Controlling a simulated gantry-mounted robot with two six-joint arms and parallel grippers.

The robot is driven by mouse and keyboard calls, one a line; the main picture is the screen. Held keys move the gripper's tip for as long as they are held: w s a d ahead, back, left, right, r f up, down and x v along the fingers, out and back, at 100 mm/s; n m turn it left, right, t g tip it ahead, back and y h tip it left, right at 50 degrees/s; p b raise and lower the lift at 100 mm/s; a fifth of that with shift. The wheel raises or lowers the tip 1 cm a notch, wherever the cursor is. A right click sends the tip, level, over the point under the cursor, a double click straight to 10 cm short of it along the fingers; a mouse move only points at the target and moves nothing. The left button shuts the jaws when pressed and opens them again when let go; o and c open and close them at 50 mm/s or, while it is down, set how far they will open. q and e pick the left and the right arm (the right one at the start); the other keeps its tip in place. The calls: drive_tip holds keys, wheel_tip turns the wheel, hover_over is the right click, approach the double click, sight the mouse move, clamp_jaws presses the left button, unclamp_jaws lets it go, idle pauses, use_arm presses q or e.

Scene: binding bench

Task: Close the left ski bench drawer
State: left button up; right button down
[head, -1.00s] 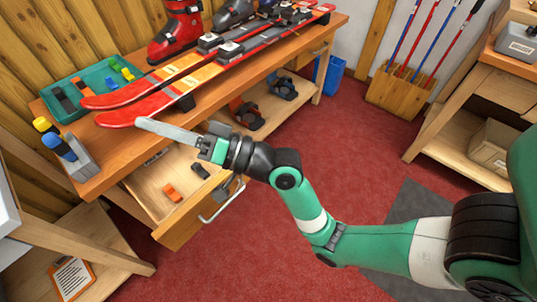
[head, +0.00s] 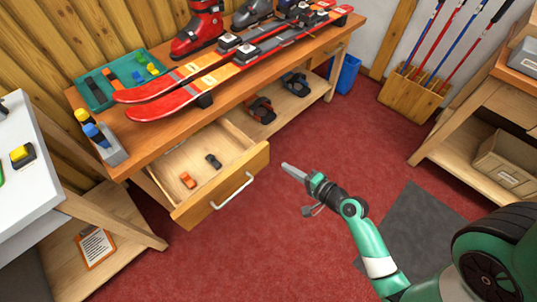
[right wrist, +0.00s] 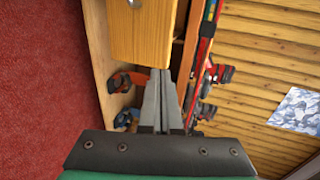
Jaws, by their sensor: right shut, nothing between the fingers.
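The left ski bench drawer (head: 235,185) stands pulled out below the wooden bench top. It has a pale handle (head: 232,190) on its front. An orange item (head: 188,180) and a dark item (head: 214,160) lie inside. My right gripper (head: 286,168) is shut and empty. It is to the right of the drawer front, apart from the handle, over the red floor. In the right wrist view the shut fingers (right wrist: 161,75) point towards the bench, with the drawer front (right wrist: 150,35) just beyond the tips. My left gripper is not in view.
Skis (head: 195,90), a red boot (head: 198,30) and a green tray (head: 108,82) lie on the bench top (head: 225,105). Bindings (head: 260,108) sit on the shelf below. A white table (head: 35,165) stands at left. Red floor (head: 260,250) in front of the drawer is clear.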

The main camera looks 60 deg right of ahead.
sight(262, 150)
drive_tip(key=x, duration=0.3)
drive_tip(key=b+x, duration=0.1)
drive_tip(key=x, duration=0.2)
drive_tip(key=r+b+x, duration=0.1)
drive_tip(key=x, duration=0.2)
drive_tip(key=shift+w+d, duration=0.15)
drive_tip(key=shift+w, duration=0.3)
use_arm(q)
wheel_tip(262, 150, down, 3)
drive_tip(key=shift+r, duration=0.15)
